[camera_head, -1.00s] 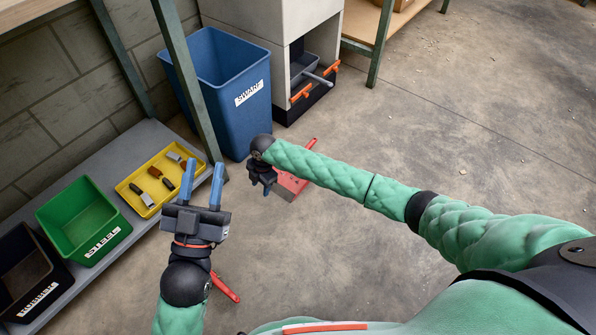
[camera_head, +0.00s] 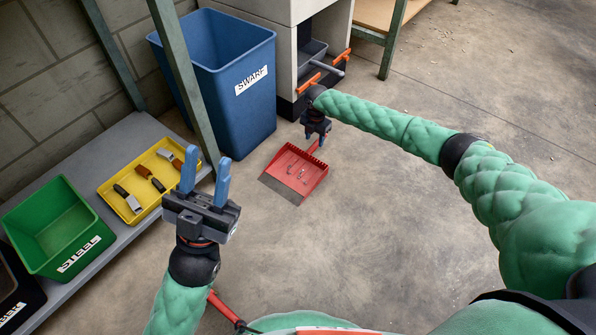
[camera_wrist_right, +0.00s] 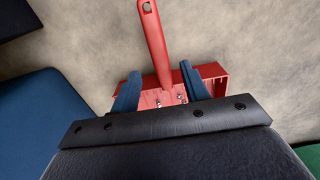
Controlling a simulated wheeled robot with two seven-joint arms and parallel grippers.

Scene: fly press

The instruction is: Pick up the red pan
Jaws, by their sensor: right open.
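The red pan (camera_head: 297,172) lies on the concrete floor in the head view, with a few small bits of metal in it and its handle pointing up and right. It also shows in the right wrist view (camera_wrist_right: 210,72), its handle (camera_wrist_right: 154,40) running up between the two blue fingers. My right gripper (camera_head: 318,132) hangs over the handle end of the pan. In the wrist view its fingers (camera_wrist_right: 160,88) are apart, on either side of the handle. My left gripper (camera_head: 205,178) is open and empty, fingers up, left of the pan.
A blue SWARF bin (camera_head: 225,85) stands behind the pan. A grey bench (camera_head: 100,240) at left holds a green STEEL bin (camera_head: 55,225) and a yellow tray (camera_head: 130,205) of tools. Floor to the right is free.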

